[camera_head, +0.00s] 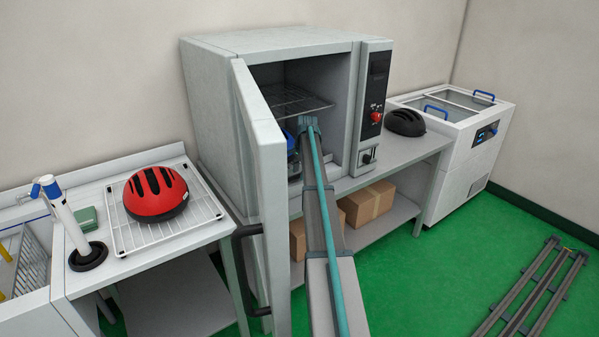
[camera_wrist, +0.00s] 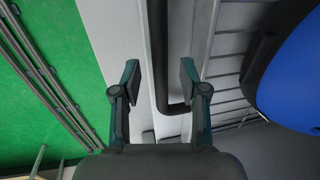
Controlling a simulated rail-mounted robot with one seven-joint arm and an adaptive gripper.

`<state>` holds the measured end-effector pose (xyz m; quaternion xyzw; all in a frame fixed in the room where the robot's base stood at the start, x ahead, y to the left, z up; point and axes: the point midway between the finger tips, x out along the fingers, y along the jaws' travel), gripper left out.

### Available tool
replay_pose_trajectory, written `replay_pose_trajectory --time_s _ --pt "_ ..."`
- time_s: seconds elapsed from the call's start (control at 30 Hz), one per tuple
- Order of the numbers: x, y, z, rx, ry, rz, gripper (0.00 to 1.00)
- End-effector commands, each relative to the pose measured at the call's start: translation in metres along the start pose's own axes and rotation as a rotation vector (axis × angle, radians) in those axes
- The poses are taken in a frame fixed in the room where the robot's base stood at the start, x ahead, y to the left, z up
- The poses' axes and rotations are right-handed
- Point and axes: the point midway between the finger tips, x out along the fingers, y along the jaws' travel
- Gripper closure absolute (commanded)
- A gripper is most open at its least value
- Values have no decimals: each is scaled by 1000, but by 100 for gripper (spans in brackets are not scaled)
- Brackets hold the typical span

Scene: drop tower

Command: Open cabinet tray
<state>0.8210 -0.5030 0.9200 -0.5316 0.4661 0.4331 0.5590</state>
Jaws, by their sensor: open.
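The grey cabinet (camera_head: 222,95) stands on a bench with its door (camera_head: 262,170) swung wide open to the left. A wire rack (camera_head: 285,99) sits inside, in its upper part. A blue rounded object (camera_head: 290,140) is lower inside, mostly hidden by my arm; it shows larger in the wrist view (camera_wrist: 295,85), above a tray of grey wires (camera_wrist: 225,72). A black bent handle bar (camera_wrist: 180,50) runs along the tray's edge. My gripper (camera_wrist: 160,80) is open, the bar lying between its fingers, nearer the right one. I cannot tell whether they touch.
A red helmet (camera_head: 155,192) rests on a white wire tray on the left table, beside a white post (camera_head: 68,222). A black helmet (camera_head: 405,122) is right of the cabinet. Boxes (camera_head: 367,203) sit underneath. A white chest (camera_head: 462,150) and rails (camera_head: 535,290) are right.

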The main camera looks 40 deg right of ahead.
Motion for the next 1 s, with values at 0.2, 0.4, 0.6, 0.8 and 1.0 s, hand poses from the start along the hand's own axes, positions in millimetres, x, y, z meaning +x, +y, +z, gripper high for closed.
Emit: replay_pose_trajectory --time_s 0.2,0.4,0.6,0.8,1.0 --pt "8 0 0 0 1 -1 57" --pt "8 0 0 0 1 -1 57" --pt "8 0 0 0 0 -1 88" --pt "8 0 0 0 0 -1 100" --pt "8 0 0 0 0 -1 100"
